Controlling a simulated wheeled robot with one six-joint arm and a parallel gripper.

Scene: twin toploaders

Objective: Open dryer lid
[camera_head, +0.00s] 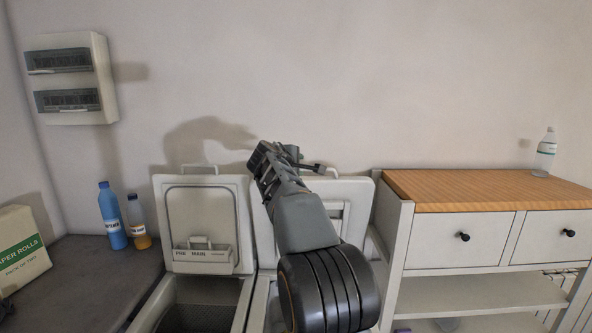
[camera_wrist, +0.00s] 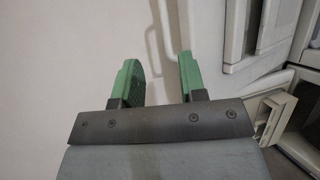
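Two white toploaders stand side by side in the head view. The left one has its lid (camera_head: 243,220) upright, with a PRE and MAIN tray on its inner face. The right one, seemingly the dryer, also has its lid (camera_head: 358,192) standing upright near the wall, partly hidden behind my arm. My gripper (camera_head: 300,158) is at the top edge of this right lid. In the wrist view the green fingers of my gripper (camera_wrist: 160,78) are apart with nothing between them. A thin pale handle loop (camera_wrist: 151,45) shows beyond the fingertips, beside pale machine panels.
A wooden-topped cabinet (camera_head: 470,190) with drawers stands close on the right, a clear bottle (camera_head: 545,153) on it. A blue bottle (camera_head: 112,217), a smaller bottle (camera_head: 138,222) and a box (camera_head: 18,250) stand on the dark counter (camera_head: 85,285) at left.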

